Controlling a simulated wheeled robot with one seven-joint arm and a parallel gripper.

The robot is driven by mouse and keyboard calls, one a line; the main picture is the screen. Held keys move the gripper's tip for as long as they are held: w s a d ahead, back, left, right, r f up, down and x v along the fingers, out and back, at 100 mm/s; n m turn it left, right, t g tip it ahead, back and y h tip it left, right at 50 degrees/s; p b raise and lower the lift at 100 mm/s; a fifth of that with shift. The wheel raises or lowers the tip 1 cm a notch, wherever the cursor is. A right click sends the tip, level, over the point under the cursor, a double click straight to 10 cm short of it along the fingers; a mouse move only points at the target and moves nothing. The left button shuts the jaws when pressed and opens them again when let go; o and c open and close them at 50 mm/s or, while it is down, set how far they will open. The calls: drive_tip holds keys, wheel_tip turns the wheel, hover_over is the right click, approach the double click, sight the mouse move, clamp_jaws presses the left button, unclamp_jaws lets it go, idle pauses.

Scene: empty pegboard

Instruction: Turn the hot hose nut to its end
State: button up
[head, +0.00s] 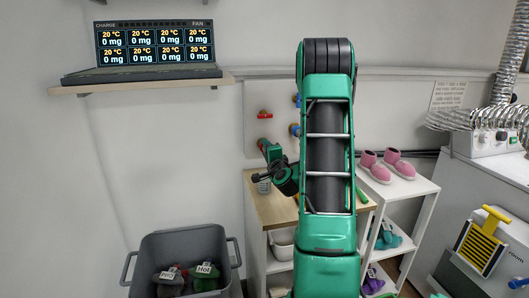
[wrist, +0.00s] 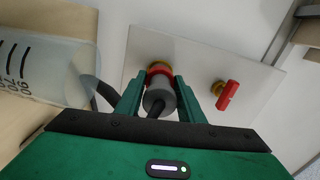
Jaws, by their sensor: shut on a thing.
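The hot hose nut (wrist: 159,101) is a grey cylinder with a red ring (wrist: 160,69) behind it, set on a brass fitting on a pale panel in the wrist view. A black hose (wrist: 155,114) runs from its near end toward me. My gripper (wrist: 160,92) has one green finger on each side of the nut and is shut on it. In the head view my arm hides most of the small table, and the nut cannot be made out there. How far the nut is turned cannot be told.
A red valve handle (wrist: 229,95) sticks out of the panel close to the right finger. A clear marked container (wrist: 40,72) is close on the left. In the head view, blue valves (head: 295,130) sit beside my arm, and a grey bin (head: 150,247) stands lower left.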

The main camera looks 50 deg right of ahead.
drive_tip(key=n, duration=0.5)
drive_tip(key=shift+r, duration=0.1)
drive_tip(key=shift+n, duration=0.3)
idle(0.4)
drive_tip(key=o, duration=1.1)
